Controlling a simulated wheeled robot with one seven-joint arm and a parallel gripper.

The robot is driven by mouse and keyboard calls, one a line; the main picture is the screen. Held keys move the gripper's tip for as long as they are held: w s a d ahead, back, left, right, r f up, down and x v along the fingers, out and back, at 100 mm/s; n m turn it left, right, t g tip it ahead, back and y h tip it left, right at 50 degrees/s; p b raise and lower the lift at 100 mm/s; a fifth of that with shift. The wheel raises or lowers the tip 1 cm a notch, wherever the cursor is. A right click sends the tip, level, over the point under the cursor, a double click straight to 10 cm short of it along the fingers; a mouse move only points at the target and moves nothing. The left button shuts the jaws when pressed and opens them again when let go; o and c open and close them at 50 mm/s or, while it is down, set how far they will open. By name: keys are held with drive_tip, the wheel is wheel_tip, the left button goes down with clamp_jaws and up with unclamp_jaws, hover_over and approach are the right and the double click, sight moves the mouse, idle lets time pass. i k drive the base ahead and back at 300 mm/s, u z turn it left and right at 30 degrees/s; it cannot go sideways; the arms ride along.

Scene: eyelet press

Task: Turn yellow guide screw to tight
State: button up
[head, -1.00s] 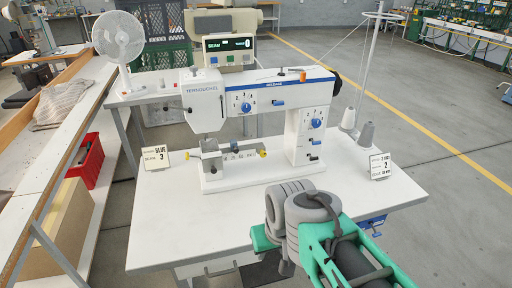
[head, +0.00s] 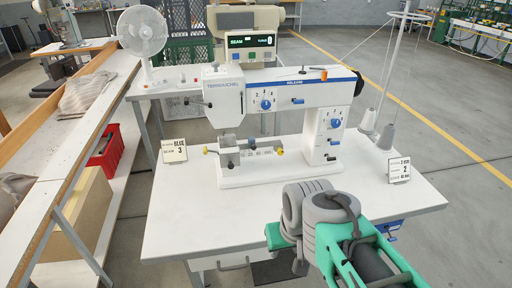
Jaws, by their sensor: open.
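A white sewing-type press (head: 240,105) stands upright on the white table. A yellow knob (head: 279,152) sits at the right end of the small guide bar low on the press. A smaller yellow end (head: 206,151) shows at the left of the grey guide block (head: 229,150). Which of the two is the guide screw, and how tight it is, I cannot tell. My green and grey arm reaches in from the lower right, in front of the table. My gripper's fingers do not show, and nothing of mine touches the press.
The white table (head: 195,222) has clear room at front left. A card reading BLUE 3 (head: 174,151) stands left, another card (head: 399,170) right. Thread cones (head: 386,137) and a stand rise at right. A fan (head: 143,35) and a display (head: 249,41) are behind.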

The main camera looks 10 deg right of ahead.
sight(280, 151)
drive_tip(key=u, duration=2.5)
drive_tip(key=k, duration=0.75)
drive_tip(key=z, duration=0.9)
drive_tip(key=i, duration=0.5)
